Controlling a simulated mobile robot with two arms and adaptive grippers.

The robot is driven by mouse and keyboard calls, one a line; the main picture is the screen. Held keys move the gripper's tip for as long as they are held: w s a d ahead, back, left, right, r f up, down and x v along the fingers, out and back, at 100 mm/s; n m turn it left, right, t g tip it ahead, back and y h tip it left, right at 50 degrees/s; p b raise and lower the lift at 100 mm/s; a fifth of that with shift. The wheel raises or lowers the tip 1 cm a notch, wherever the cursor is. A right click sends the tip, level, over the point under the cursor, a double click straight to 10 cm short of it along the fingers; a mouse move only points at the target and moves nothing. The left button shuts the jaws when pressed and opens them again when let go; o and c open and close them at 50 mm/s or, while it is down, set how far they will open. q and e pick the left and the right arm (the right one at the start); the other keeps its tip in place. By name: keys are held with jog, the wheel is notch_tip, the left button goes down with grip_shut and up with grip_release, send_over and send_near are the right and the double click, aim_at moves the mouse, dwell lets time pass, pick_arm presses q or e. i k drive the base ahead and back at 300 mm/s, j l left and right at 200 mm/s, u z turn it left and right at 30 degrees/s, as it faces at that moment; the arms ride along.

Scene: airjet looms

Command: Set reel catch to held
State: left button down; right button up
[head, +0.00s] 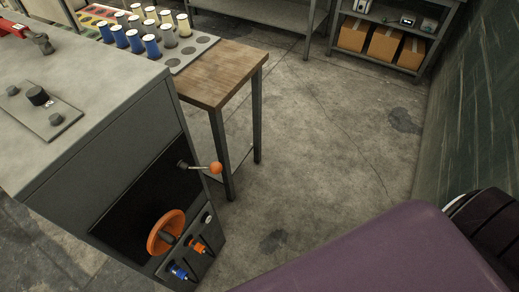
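A grey machine cabinet (80,110) stands at the left. On its dark recessed side, a lever with an orange ball knob (216,167) sticks out to the right, roughly level. Below it is an orange wheel (166,232) on a short shaft. No label shows which part is the reel catch, and I cannot read its setting. Neither my left nor my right gripper is in view.
A small panel with blue (179,271) and orange (198,247) fittings is low on the cabinet. Shelves with cardboard boxes (384,44) are at the back. The concrete floor (320,140) is clear.

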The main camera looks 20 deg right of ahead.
aim_at(215, 168)
jog(key=l+z, duration=0.1)
jog(key=z, duration=0.2)
jog(key=u, duration=0.65)
jog(key=l+u, duration=0.5)
jog(key=l, duration=0.15)
jog(key=l+u, duration=0.45)
jog(key=l, duration=0.25)
jog(key=k+l+u, duration=0.15)
jog(key=l+u, duration=0.35)
jog(key=l, duration=0.15)
jog(key=k+l, duration=0.15)
jog(key=l, duration=0.25)
jog(key=k+l, duration=0.1)
jog(key=l, duration=0.3)
jog(key=k+l, duration=0.15)
jog(key=l, duration=0.25)
jog(key=k+l, duration=0.15)
jog(key=l, duration=0.25)
jog(key=i+u, duration=0.05)
